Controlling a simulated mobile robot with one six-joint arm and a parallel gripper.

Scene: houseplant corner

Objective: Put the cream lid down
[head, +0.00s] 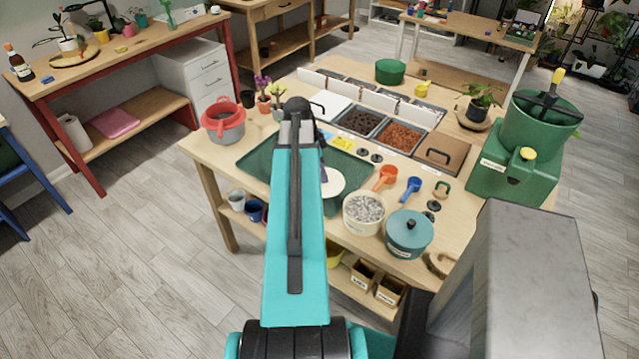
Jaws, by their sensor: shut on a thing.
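The cream lid (329,186) is a pale disc in the head view, just right of my arm and over the dark green mat (258,160). My arm hides its left part. My gripper (322,174) is mostly hidden behind my arm; only a small dark part shows at the lid's upper edge. It is shut on the lid. I cannot tell how high the lid is above the mat. A cream tub (363,226) of grey pebbles stands open to the right of the lid.
A teal lidded pot (409,235), an orange scoop (386,178) and a blue scoop (411,188) lie to the right. A red-and-grey pot (223,123) stands left. Soil bins (399,137) are behind. The mat's left part looks clear.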

